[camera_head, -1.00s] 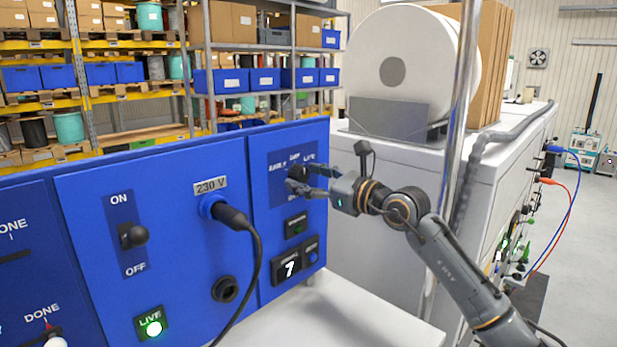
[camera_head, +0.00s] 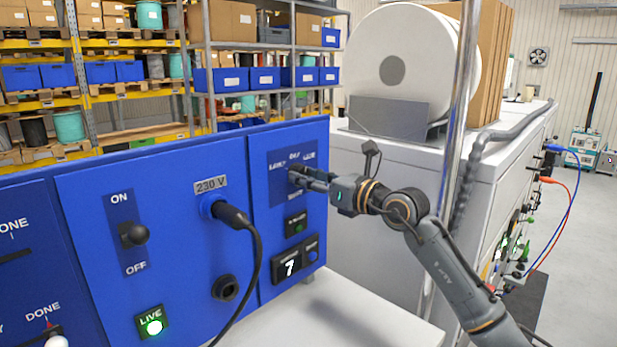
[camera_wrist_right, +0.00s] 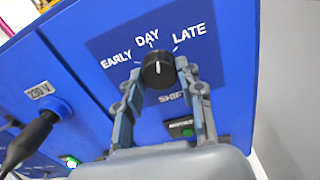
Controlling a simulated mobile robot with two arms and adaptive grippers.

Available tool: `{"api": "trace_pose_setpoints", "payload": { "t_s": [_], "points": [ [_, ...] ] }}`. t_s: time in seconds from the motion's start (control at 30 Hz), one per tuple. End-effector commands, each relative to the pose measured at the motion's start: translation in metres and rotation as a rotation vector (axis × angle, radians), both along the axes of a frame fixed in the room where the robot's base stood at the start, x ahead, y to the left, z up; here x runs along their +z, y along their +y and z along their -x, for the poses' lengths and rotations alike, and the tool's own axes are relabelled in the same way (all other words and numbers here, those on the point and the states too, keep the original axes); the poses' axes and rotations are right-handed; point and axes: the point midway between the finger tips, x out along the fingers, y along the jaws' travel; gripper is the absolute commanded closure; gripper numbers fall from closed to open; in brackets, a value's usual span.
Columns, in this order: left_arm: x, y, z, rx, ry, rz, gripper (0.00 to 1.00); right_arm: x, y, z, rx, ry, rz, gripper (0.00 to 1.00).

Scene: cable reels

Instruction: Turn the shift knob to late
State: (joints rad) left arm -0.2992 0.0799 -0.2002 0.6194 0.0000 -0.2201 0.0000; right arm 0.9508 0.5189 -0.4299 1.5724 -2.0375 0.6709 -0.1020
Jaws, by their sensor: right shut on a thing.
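The black round shift knob (camera_wrist_right: 158,70) is on the blue panel (camera_wrist_right: 100,45), below the labels EARLY, DAY and LATE. Its white pointer line points up, toward DAY. My right gripper (camera_wrist_right: 158,78) is shut on the knob, with one finger on each side of it. In the head view the right gripper (camera_head: 300,176) reaches the panel from the right and its fingers hide most of the knob. My left gripper is not in view.
A black plug and cable (camera_head: 235,218) hang left of the knob. An ON/OFF switch (camera_head: 133,234) and a lit green LIVE lamp (camera_head: 153,327) are further left. A display showing 7 (camera_head: 291,265) is below. A metal post (camera_head: 461,120) stands behind my arm.

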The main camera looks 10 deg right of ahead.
Motion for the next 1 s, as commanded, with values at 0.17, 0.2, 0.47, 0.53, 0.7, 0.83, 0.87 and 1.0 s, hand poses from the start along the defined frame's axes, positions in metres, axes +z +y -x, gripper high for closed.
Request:
{"api": "trace_pose_setpoints", "payload": {
  "t_s": [0.17, 0.2, 0.47, 0.53, 0.7, 0.83, 0.87, 1.0],
  "points": [
    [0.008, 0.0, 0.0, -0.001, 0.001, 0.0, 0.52, 0.002, 0.0, 0.0, 0.0, 0.093, -0.141, 0.94],
    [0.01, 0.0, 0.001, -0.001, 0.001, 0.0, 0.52, 0.003, 0.001, 0.0, 0.001, 0.114, -0.174, 0.94],
    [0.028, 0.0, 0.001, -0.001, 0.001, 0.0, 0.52, 0.004, 0.001, 0.0, 0.001, 0.244, -0.37, 0.94],
    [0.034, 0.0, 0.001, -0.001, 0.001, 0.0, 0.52, 0.004, 0.001, 0.0, -0.001, 0.276, -0.417, 0.94],
    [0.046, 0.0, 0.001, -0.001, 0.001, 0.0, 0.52, 0.004, 0.001, 0.001, 0.0, 0.339, -0.512, 0.94],
    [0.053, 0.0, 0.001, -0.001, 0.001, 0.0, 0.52, 0.003, 0.001, 0.001, 0.0, 0.374, -0.566, 0.94],
    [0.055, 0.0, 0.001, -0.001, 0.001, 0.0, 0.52, 0.003, 0.001, 0.001, 0.0, 0.381, -0.577, 0.94],
    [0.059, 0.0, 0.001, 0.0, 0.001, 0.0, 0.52, 0.002, 0.001, 0.001, 0.0, 0.404, -0.612, 0.94]
  ]
}}
